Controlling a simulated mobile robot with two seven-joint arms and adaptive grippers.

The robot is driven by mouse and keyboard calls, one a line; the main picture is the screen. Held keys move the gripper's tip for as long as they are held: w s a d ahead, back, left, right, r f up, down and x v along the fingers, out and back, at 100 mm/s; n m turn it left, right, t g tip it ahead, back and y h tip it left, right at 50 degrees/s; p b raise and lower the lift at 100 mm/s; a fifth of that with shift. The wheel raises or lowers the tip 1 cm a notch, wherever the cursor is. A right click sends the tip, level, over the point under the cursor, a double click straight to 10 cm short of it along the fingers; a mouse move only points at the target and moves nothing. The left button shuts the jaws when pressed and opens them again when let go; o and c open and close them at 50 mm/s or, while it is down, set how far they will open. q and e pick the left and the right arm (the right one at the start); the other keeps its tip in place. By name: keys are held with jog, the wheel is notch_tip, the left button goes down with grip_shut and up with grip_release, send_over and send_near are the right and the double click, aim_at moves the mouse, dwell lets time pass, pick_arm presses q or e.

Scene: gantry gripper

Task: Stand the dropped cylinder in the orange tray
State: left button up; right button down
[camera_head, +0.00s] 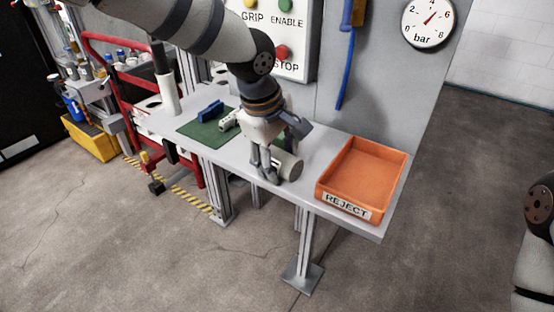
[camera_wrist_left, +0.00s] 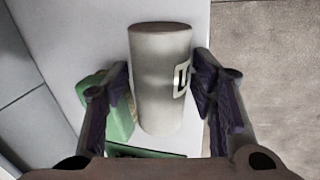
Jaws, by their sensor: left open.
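The grey cylinder (camera_head: 288,166) lies on its side on the grey table, partly hidden behind my left gripper (camera_head: 266,175) in the head view. In the left wrist view the cylinder (camera_wrist_left: 162,85) lies lengthwise between the two open fingers of my left gripper (camera_wrist_left: 166,95), one finger at each side. A white bracket-shaped mark shows on its right side. The orange tray (camera_head: 372,172), labelled REJECT, is empty at the table's right end, to the right of the cylinder. My right gripper is out of view.
A green mat (camera_head: 205,134) with a blue block (camera_head: 210,110) lies left of the gripper on the table (camera_head: 308,150). A green part (camera_wrist_left: 118,115) lies close beside the left finger. A button panel (camera_head: 290,40) and gauge (camera_head: 428,22) are behind. Bare table separates cylinder and tray.

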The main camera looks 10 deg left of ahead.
pick_arm(q)
jog(key=shift+r, duration=0.1)
grip_shut()
